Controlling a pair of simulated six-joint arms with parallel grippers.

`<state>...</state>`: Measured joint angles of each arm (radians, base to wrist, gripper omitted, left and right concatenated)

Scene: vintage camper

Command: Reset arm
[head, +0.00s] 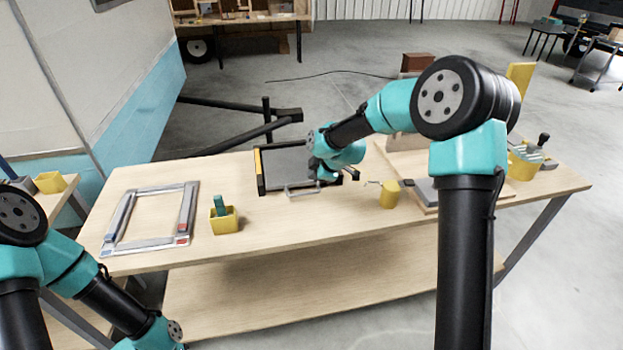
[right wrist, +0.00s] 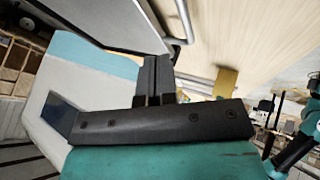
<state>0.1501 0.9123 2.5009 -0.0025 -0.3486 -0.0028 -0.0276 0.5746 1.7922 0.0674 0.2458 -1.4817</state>
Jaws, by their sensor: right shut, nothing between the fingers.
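My right arm reaches in from the right over the wooden table (head: 320,235). Its gripper (head: 352,174) is near the middle of the table, by the right end of a dark-framed grey panel (head: 285,160). In the right wrist view the gripper's dark fingers (right wrist: 153,75) are together with nothing between them. A thin metal bar (head: 303,190) lies at the panel's front edge, partly behind the arm. My left arm shows at the lower left, bent down in front of the table; its gripper is out of the picture.
A grey metal frame (head: 150,217) lies on the table's left. Next to it is a yellow box (head: 224,224) with a green item. A yellow container (head: 523,167) is at the right end. The front middle is clear.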

